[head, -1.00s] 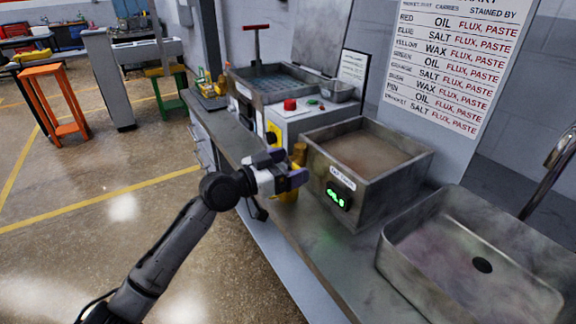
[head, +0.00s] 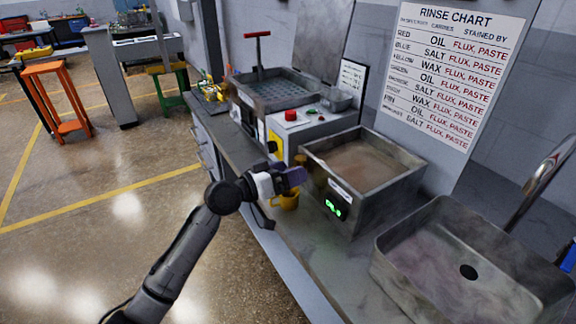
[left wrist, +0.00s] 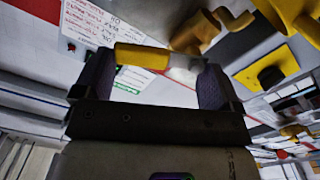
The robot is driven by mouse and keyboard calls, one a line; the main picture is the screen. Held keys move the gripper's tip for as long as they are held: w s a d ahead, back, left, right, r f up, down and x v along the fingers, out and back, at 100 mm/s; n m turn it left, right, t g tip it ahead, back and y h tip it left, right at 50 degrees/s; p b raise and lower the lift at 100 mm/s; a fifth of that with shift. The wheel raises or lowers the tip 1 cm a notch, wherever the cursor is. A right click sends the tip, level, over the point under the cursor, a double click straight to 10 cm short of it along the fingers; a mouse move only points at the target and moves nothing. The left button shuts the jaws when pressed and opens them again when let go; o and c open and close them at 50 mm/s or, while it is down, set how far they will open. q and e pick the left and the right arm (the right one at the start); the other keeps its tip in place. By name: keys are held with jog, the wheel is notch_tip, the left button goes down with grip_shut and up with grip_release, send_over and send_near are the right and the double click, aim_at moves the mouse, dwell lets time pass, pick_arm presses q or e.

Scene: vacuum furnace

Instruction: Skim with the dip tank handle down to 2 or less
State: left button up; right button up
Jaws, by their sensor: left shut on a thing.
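The dip tank (head: 350,215) is an open grey metal box on the bench, with a brownish surface inside. A green lit readout (head: 335,207) is on its front; its digits are too blurred to read surely. My left gripper (head: 292,177) is at the tank's front left corner, in front of a brassy upright part (head: 300,160). In the left wrist view a yellow handle (left wrist: 140,56) lies between the fingers, and the gripper is shut on it; this appears to be the dip tank handle. Its link to the tank is hidden. My right gripper is not in view.
A sink (head: 400,245) with a tap is to the right. A control box with a red button (head: 291,115) and another tank (head: 270,93) stand behind. Open floor lies left.

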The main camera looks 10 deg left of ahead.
pick_arm(q)
jog(key=shift+w+a+r+n+p, duration=0.15)
jog(key=shift+r+n+p, duration=0.1)
jog(key=shift+n+p, duration=0.65)
jog(key=o, duration=1)
jog(key=shift+a, duration=0.1)
jog(key=p+v, duration=0.2)
jog(key=v, duration=1.1)
jog(key=shift+s+a, duration=0.2)
jog(key=shift+s, duration=0.05)
